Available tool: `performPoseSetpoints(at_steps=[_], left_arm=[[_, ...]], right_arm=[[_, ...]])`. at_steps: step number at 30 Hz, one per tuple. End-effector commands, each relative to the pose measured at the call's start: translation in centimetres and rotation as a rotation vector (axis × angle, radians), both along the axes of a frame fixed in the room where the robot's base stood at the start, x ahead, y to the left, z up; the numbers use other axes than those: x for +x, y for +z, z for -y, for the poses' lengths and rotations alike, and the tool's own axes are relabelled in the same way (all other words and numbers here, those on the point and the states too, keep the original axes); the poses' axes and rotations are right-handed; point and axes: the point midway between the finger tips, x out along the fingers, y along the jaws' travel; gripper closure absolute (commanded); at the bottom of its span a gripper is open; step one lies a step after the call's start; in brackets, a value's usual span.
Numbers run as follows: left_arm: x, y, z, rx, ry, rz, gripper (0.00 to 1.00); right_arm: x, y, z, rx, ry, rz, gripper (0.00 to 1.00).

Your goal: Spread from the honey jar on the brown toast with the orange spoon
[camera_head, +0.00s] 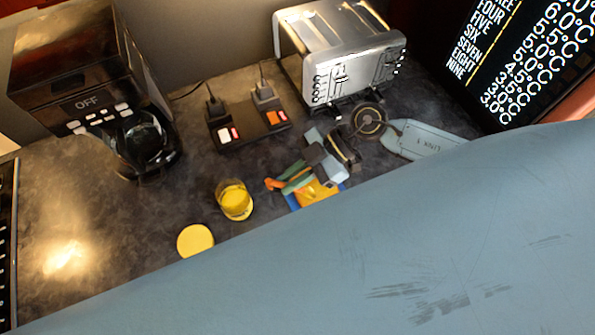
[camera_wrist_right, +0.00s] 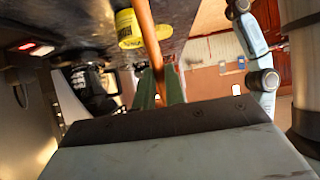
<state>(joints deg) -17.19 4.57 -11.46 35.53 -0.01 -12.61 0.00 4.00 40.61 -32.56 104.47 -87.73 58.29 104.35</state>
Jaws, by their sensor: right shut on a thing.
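The honey jar (camera_head: 235,200) is a yellow jar standing on the dark counter in the head view. A yellow jar also shows behind the spoon in the right wrist view (camera_wrist_right: 130,28). My right gripper (camera_head: 297,178) is shut on the orange spoon (camera_head: 273,184), just right of the jar. The spoon (camera_wrist_right: 150,38) runs up from between the green fingers in the right wrist view. A yellow-brown slice, seemingly the toast (camera_head: 313,193), lies on something blue below the gripper, partly hidden. I cannot tell whether the spoon touches it. My left gripper is not in view.
A round yellow lid (camera_head: 195,240) lies left of the jar. A coffee maker (camera_head: 95,100) stands at the left, a power strip with plugs (camera_head: 250,125) behind, and a toaster (camera_head: 340,55) at the back. My blue-grey arm covers the lower right. Counter at left is clear.

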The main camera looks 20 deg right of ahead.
Motion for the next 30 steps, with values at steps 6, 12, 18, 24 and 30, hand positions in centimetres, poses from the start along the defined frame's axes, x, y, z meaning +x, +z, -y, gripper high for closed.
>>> performPoseSetpoints(at_steps=[6,12,18,24,30], left_arm=[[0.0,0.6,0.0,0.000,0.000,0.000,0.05],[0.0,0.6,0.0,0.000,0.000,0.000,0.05],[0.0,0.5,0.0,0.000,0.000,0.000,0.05],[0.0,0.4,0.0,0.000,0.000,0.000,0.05],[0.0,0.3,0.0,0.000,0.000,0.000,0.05]], right_arm=[[0.0,0.0,-0.8,0.000,0.001,0.001,1.00],[0.0,-0.1,-0.8,0.000,0.001,0.001,1.00],[0.3,-0.1,-0.8,0.000,0.000,0.001,1.00],[1.2,-0.2,-0.8,0.000,0.000,0.001,1.00],[2.1,-0.3,-0.8,0.000,0.000,0.002,1.00]])
